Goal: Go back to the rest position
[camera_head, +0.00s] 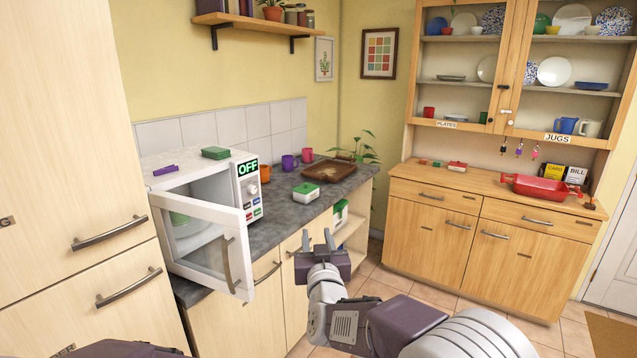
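My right gripper (318,241) shows in the middle of the head view, in front of the lower cabinets. Its two fingers stand apart and nothing shows between them. My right arm comes in from the lower right. A dark part of my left arm (130,349) shows at the bottom left edge; the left gripper is out of sight. The microwave (203,166) stands on the counter with its door (212,245) swung open towards me. A green bowl (184,225) is inside, partly behind the door.
The grey counter (280,215) holds a brown tray (329,171) and several mugs. A wooden cupboard (433,224) stands at the right with a red dish (541,187) on top. A tall cabinet (75,150) is close on the left. The tiled floor (400,280) between is clear.

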